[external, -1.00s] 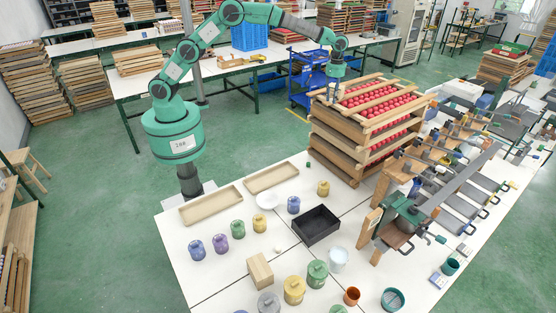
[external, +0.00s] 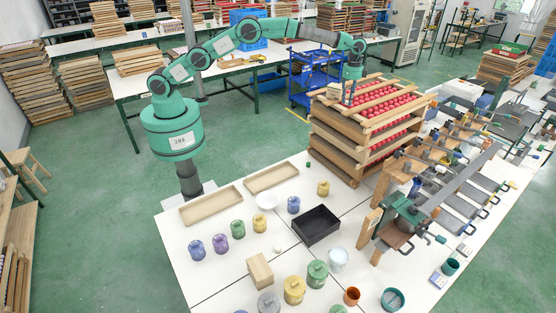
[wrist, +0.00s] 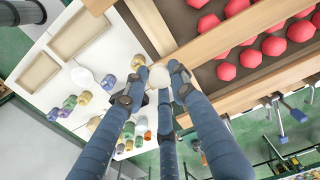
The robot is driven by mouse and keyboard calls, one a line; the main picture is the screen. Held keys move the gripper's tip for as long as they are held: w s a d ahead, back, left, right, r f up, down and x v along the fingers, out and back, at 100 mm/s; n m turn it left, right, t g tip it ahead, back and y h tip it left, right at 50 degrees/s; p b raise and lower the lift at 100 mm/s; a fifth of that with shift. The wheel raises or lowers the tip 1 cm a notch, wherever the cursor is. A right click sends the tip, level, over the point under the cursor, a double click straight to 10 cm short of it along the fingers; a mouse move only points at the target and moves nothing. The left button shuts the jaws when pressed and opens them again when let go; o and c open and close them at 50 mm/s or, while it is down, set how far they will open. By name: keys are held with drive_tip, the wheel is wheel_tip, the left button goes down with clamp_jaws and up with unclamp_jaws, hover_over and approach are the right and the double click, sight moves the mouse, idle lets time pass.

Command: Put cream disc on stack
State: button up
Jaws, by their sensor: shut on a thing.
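My gripper (wrist: 160,82) has its blue-grey fingers closed around a small round cream disc (wrist: 159,76) at their tips in the wrist view. In the external view my gripper (external: 349,93) is over the left side of the stack of wooden trays (external: 338,137). The disc cannot be made out there. The top tray holds rows of red round pieces (external: 375,100), also seen in the wrist view (wrist: 225,72). The disc appears beside the wooden rails of the stack in the wrist view; whether it touches them I cannot tell.
The white table (external: 225,280) carries several coloured jars, two shallow wooden trays (external: 211,206), a black box (external: 316,226), a white bowl (external: 267,201) and a wooden block (external: 260,270). A bench with dark metal fixtures (external: 410,212) stands right of the stack.

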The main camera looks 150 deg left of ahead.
sight(347, 110)
drive_tip(key=shift+w+a, duration=0.15)
drive_tip(key=shift+a, duration=0.05)
idle(0.3)
drive_tip(key=shift+f+p, duration=0.5)
drive_tip(key=shift+f, duration=1.25)
drive_tip(key=shift+f, duration=0.15)
drive_tip(key=o, duration=0.8)
drive_tip(key=shift+c, duration=0.2)
wheel_tip(347, 110, up, 12)
drive_tip(key=b, duration=0.1)
drive_tip(key=shift+b, duration=0.3)
